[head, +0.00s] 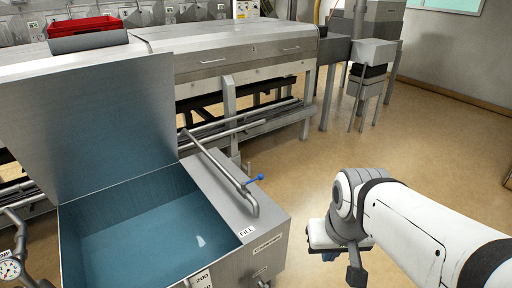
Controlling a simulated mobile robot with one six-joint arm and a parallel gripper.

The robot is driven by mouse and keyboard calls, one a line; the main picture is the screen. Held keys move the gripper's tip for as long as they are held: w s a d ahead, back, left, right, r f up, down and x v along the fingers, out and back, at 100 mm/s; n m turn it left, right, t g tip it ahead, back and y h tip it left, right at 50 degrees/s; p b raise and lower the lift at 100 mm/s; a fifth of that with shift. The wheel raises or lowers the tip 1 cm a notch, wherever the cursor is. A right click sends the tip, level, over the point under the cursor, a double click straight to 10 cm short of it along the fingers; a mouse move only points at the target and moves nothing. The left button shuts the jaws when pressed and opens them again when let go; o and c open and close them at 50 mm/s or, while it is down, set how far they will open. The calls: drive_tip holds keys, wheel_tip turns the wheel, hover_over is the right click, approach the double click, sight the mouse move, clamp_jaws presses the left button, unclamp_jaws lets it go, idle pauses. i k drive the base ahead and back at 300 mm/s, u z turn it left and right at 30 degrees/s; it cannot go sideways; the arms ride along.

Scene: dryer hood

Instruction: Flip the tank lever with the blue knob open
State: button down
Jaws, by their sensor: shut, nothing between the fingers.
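The lever with the blue knob (254,179) sits on the bent grey pipe at the right rim of the open tank (150,225). The blue part points right and slightly up, sticking out past the pipe. My gripper (356,274) is shut and empty, hanging low to the right of the tank, well apart from the lever. Its fingers point downward and are partly hidden by my wrist.
A "FILL" label (246,231) is on the tank's top edge. The raised steel lid (90,120) stands behind the tank. A long steel machine (230,50) runs across the back. A pressure gauge (9,269) is at lower left. Open floor lies between tank and gripper.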

sight(260, 177)
drive_tip(key=u, duration=0.1)
drive_tip(key=i, duration=0.95)
drive_tip(key=z, duration=0.05)
